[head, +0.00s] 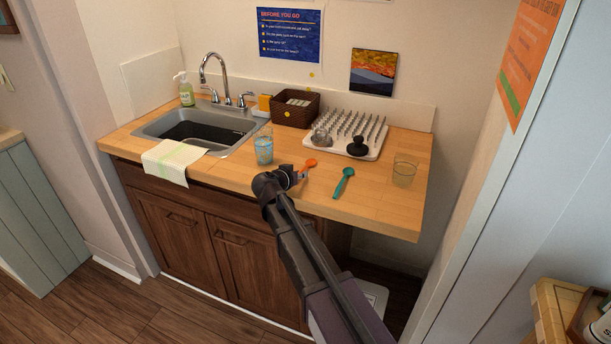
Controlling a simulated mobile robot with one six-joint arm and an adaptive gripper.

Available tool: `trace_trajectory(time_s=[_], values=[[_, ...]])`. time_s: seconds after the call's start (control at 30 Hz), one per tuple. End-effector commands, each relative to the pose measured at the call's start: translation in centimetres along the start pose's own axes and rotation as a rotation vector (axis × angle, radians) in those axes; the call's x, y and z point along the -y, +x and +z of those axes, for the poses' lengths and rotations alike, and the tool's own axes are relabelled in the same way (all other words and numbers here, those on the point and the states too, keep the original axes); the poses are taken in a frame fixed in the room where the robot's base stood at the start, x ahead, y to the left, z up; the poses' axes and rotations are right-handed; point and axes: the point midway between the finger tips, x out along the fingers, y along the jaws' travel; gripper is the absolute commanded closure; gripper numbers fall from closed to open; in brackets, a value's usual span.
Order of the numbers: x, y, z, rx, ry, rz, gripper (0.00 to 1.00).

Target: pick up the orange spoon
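The orange spoon (309,163) lies on the wooden counter (390,211) near its front edge, its bowl pointing to the back. The lower part of its handle is close to or behind my gripper (298,175). My gripper reaches in from the lower right, at the counter's front edge, just in front of the spoon. The fingers are small and dark here, so I cannot tell whether they are open or shut, or whether they touch the handle.
A teal spoon (342,184) lies to the right. A patterned glass (263,149) stands to the left, another glass (404,172) at the right. Behind are a drying rack (376,152) with a dark object (357,147), a brown basket (291,113) and the sink (168,122).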

Motion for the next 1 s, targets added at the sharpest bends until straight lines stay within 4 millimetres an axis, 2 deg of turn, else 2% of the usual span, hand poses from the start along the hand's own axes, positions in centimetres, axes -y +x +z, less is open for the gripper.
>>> trace_trajectory(time_s=[0.53,0.57,0.63,0.67,1.0], values=[[0.05,0.01,-0.01,0.0,0.0,-0.001,0.72],[0.05,0.01,-0.01,0.0,0.0,-0.001,0.75],[0.06,0.0,-0.01,0.0,0.0,-0.001,0.96],[0.06,0.0,-0.01,0.0,0.0,-0.001,1.0],[0.09,-0.02,-0.01,0.0,0.0,-0.002,1.0]])
